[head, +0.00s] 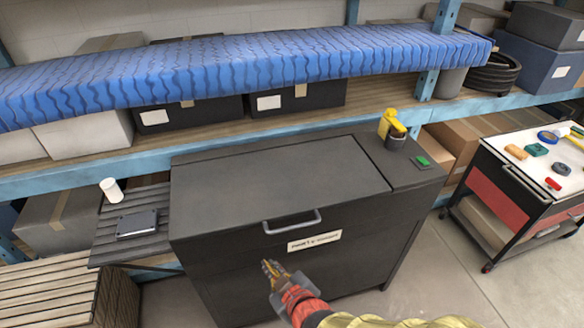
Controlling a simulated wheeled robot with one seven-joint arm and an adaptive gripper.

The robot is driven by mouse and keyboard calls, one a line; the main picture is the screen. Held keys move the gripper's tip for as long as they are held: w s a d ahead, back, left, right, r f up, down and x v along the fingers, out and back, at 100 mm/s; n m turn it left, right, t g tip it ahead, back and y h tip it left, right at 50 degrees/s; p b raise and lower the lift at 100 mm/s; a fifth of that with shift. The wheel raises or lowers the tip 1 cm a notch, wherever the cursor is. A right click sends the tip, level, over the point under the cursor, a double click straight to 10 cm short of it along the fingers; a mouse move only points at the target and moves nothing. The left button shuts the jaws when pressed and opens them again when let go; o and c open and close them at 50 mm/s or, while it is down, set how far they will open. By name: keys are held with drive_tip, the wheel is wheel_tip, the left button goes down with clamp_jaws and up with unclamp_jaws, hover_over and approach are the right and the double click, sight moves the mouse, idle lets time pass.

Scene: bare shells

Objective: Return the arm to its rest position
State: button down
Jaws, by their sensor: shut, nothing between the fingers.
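My gripper (271,268) is in the lower middle of the head view, in front of the black cabinet (280,180). Its yellowish fingers are shut and hold nothing. My arm reaches in from the bottom right, with a red section behind the gripper and a yellow one at the frame's lower edge. The gripper shows just below the cabinet's grey bar handle (292,221) and left of its white label (314,241). I cannot tell how far it is from the front face. The cabinet's lid is down.
A yellow and black device (391,126) and a green-topped item (422,162) sit on the cabinet's right end. Left is a slatted shelf with a dark box (137,224) and a white cylinder (112,190). A tool cart (520,178) stands right; floor (440,270) is clear between.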

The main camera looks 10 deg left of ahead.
drive_tip(key=s+d+f+m+g+h, duration=0.3)
drive_tip(key=s+d+f+g, duration=0.15)
drive_tip(key=s, duration=0.45)
drive_tip(key=d+r+m+h, duration=0.3)
drive_tip(key=d+r+m, duration=0.5)
drive_tip(key=d+r, duration=1.4)
drive_tip(key=shift+s+d+t, duration=0.2)
drive_tip(key=shift+d+t, duration=0.15)
drive_tip(key=shift+d, duration=0.6)
